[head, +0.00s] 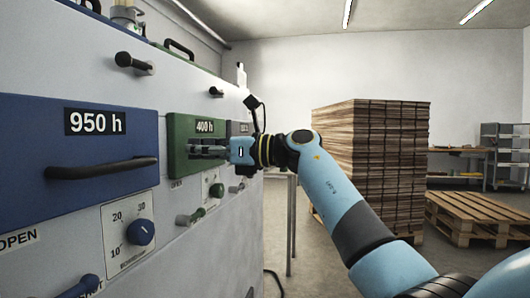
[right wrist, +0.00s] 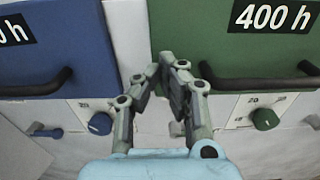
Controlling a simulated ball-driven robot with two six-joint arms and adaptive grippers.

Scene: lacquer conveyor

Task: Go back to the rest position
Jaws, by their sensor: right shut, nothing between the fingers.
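My right gripper (head: 205,150) reaches in from the right to the front of the green 400 h drawer (head: 181,130). In the right wrist view my right gripper (right wrist: 171,72) is shut and empty, its fingertips close together in front of the left part of the green drawer (right wrist: 190,28). The dark handle (right wrist: 265,82) of that drawer runs to the right behind the fingers; whether they touch it I cannot tell. My left gripper is in neither view.
The blue 950 h drawer (head: 50,140) with its dark bar handle (head: 100,168) is at the left. Knobs, including a blue dial (head: 141,231), stick out from the white cabinet. Stacked boards (head: 372,160) and pallets (head: 475,212) stand behind my right arm.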

